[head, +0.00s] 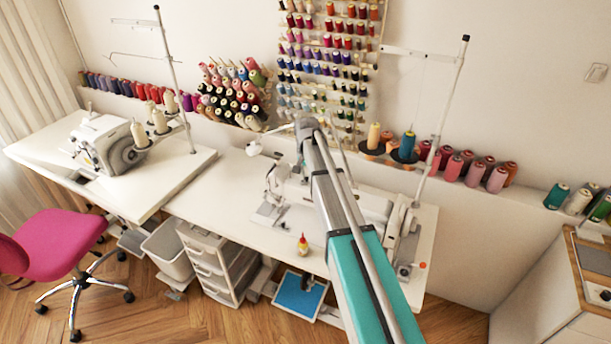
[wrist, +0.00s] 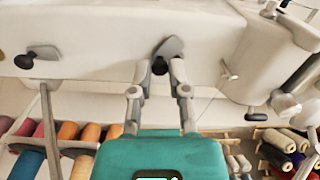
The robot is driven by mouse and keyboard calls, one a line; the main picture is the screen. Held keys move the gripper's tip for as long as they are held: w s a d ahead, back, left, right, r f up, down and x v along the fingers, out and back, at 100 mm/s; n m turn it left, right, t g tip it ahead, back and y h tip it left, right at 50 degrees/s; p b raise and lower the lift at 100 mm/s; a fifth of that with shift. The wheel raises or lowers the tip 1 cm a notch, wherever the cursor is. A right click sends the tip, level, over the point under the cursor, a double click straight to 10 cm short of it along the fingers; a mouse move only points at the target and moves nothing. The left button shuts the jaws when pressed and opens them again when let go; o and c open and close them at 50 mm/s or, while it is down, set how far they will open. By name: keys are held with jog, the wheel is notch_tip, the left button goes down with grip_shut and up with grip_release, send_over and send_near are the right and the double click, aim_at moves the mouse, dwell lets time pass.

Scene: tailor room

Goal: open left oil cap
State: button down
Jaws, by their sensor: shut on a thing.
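The white sewing machine (head: 372,206) stands on the right table in the head view, partly hidden by my arm. In the wrist view its white body (wrist: 90,35) fills the upper part. Two oil caps show on it, each a grey flap with a black part. One cap (wrist: 170,46) is at the centre, its black part between the fingertips of my gripper (wrist: 160,70). My gripper is shut on this cap. The other cap (wrist: 44,53) is farther left in that picture, apart from the fingers.
Thread spools (wrist: 80,145) line the lower edge of the wrist view. A metal rod (wrist: 48,125) stands close on the left. Levers and knobs (wrist: 285,103) stick out at the right. A thread stand (head: 445,120) rises behind the machine. A small oil bottle (head: 303,245) stands on the table.

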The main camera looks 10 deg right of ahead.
jog(key=n, duration=0.5)
jog(key=shift+w, duration=0.25)
jog(key=shift+n, duration=0.4)
jog(key=c, duration=0.6)
grip_release()
jog(key=shift+s, duration=0.1)
jog(key=shift+c, duration=0.2)
jog(key=shift+s, duration=0.1)
jog(key=s, duration=2.9)
jog(key=shift+s+a, duration=0.25)
jog(key=shift+a, duration=0.05)
